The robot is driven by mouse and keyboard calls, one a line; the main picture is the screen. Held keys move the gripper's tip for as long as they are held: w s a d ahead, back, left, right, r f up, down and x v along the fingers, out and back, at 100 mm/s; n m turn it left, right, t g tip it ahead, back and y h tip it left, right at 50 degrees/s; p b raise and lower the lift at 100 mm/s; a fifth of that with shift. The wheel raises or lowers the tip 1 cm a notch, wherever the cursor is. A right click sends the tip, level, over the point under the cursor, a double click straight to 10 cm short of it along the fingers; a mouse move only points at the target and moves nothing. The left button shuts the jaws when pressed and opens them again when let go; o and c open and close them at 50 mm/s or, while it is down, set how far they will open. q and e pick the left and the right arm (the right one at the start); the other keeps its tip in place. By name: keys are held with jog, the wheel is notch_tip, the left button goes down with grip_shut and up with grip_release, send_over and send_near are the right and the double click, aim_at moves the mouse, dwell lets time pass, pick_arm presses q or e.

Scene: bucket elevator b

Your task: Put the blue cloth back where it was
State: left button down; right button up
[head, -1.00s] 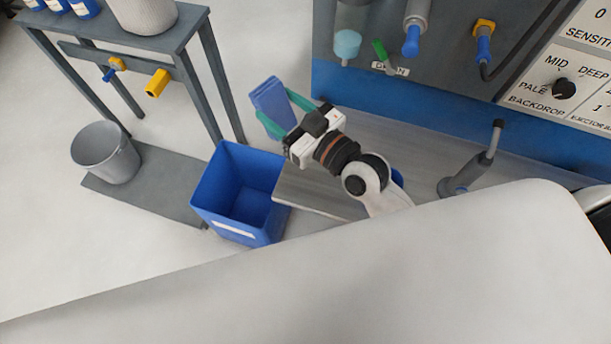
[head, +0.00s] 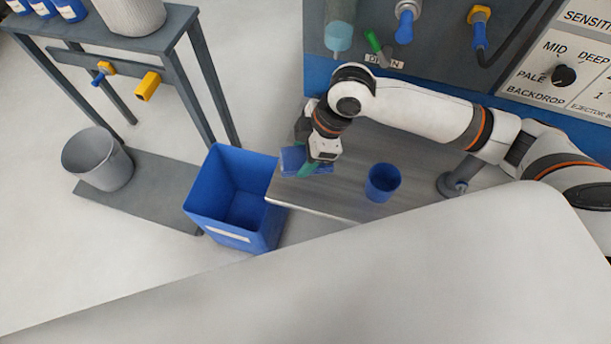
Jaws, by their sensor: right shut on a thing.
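The blue cloth (head: 292,158) is held by my right gripper (head: 308,168), whose green fingertips are shut on it. The gripper points down over the left end of the grey shelf (head: 345,200). The cloth is at or just above the shelf surface; I cannot tell whether it touches. Part of the cloth is hidden behind the gripper. My left gripper is not in view.
A blue cup (head: 383,182) stands on the shelf to the right. An open blue bin (head: 235,240) stands on the floor left of the shelf. A grey bucket (head: 98,160) sits beneath a grey stand (head: 180,44). A machine panel (head: 440,50) rises behind the shelf.

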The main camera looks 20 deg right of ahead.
aim_at(298, 181)
notch_tip(298, 181, down, 9)
jog(key=shift+a+r, duration=0.1)
jog(key=shift+r, duration=0.05)
jog(key=o, duration=0.9)
jog(key=v, duration=1.2)
